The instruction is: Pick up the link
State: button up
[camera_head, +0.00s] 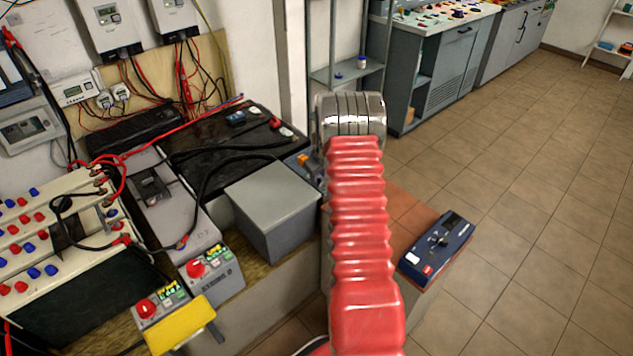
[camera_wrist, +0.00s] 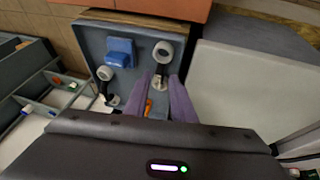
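In the wrist view, the two purple fingers of my gripper (camera_wrist: 160,76) stand apart over a blue-grey tray (camera_wrist: 210,35). A small orange piece (camera_wrist: 148,107) shows low between the fingers, mostly hidden by them; I cannot tell whether it is the link. Two pale round-headed pieces with dark stems lie in the tray, one (camera_wrist: 163,51) just beyond the fingertips and one (camera_wrist: 104,73) to the left. A blue block (camera_wrist: 121,52) lies between and behind them. In the head view, my red arm hides the gripper and most of the tray; an orange piece (camera_head: 304,158) shows there.
A grey box (camera_head: 272,205) stands left of my arm, beside a black battery top (camera_head: 215,140) with cables. A blue meter (camera_head: 437,247) lies right of my arm on a reddish surface. The tiled floor (camera_head: 520,190) at the right is clear.

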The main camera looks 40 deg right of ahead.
jog(key=shift+x, duration=1.2)
grip_shut()
